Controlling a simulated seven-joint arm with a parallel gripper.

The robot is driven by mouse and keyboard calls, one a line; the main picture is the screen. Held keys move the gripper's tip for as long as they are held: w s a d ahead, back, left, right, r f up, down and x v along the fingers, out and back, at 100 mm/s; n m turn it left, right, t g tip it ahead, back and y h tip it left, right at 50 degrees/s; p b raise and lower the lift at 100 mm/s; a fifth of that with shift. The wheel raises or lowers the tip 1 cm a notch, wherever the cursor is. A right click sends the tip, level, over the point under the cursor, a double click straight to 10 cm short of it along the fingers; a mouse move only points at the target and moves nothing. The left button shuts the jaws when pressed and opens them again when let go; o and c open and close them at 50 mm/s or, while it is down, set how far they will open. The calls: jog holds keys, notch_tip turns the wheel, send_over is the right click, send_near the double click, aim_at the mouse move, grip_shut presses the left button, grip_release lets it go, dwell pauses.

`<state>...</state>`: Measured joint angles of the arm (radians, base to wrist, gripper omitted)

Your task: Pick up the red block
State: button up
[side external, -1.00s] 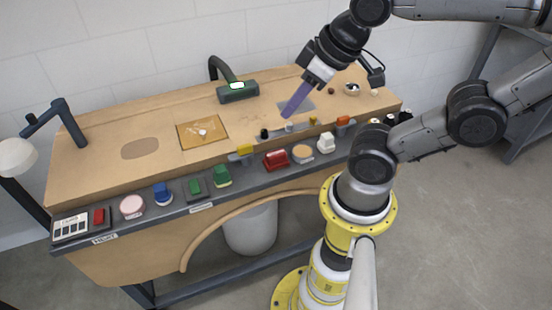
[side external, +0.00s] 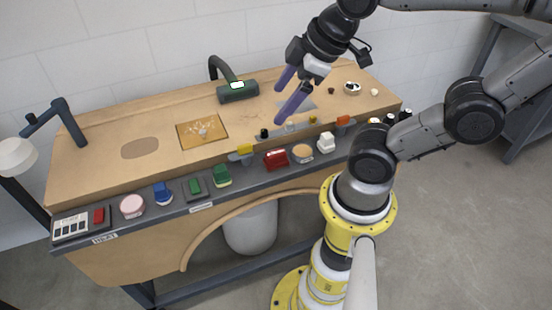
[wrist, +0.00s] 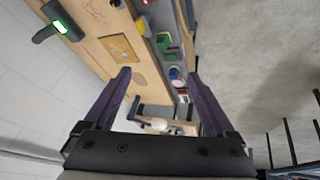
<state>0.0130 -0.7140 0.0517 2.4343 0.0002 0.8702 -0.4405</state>
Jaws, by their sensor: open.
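A red block (side external: 276,158) sits on the dark front ledge of the bench in the side view, between a green block and a round tan piece. My gripper (side external: 280,105) is open and empty, with two purple fingers spread apart. It hangs over the bench top, behind the red block and apart from it. In the wrist view my gripper (wrist: 160,75) shows both fingers wide apart with nothing between them. A small red patch (wrist: 145,2) shows at the top edge there, but I cannot tell if it is the same block.
A yellow piece (side external: 245,151) stands near the red block. A dark lamp (side external: 238,90) rises behind.

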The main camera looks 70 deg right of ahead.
jog(key=w+d+f+n+g, duration=0.3)
jog(key=w+d+f+n, duration=0.2)
jog(key=w+f, duration=0.1)
jog(key=m+g, duration=0.1)
jog(key=g, duration=0.2)
send_over(276, 152)
notch_tip(276, 152, down, 7)
notch_tip(276, 152, down, 14)
jog(key=shift+a+r, duration=0.15)
jog(key=shift+r, duration=0.1)
grip_shut()
jog(key=shift+r, duration=0.1)
